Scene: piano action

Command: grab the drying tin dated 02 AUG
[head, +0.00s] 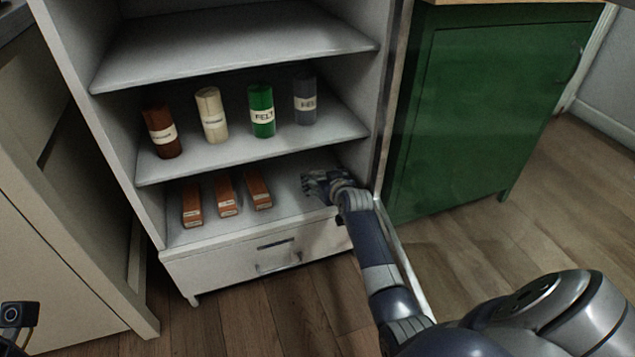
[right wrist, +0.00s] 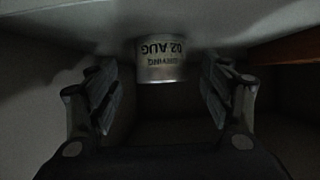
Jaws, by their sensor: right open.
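The tin (right wrist: 160,66) labelled "DRYING 02 AUG" shows in the right wrist view, where its label is upside down. It is a small metallic cylinder with a pale label. My right gripper (right wrist: 160,80) is open, with one finger on each side of the tin in the picture and a gap on both sides. I cannot tell how deep the tin sits between the fingers. In the head view my right gripper (head: 310,184) reaches into the right part of the lowest open shelf, and I cannot make out the tin there.
Several orange-brown boxes (head: 227,196) lie left of my right gripper on the same shelf. Felt and other labelled cylinders (head: 262,112) stand on the shelf above. A drawer (head: 263,261) is below, and a green cabinet (head: 480,110) stands to the right.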

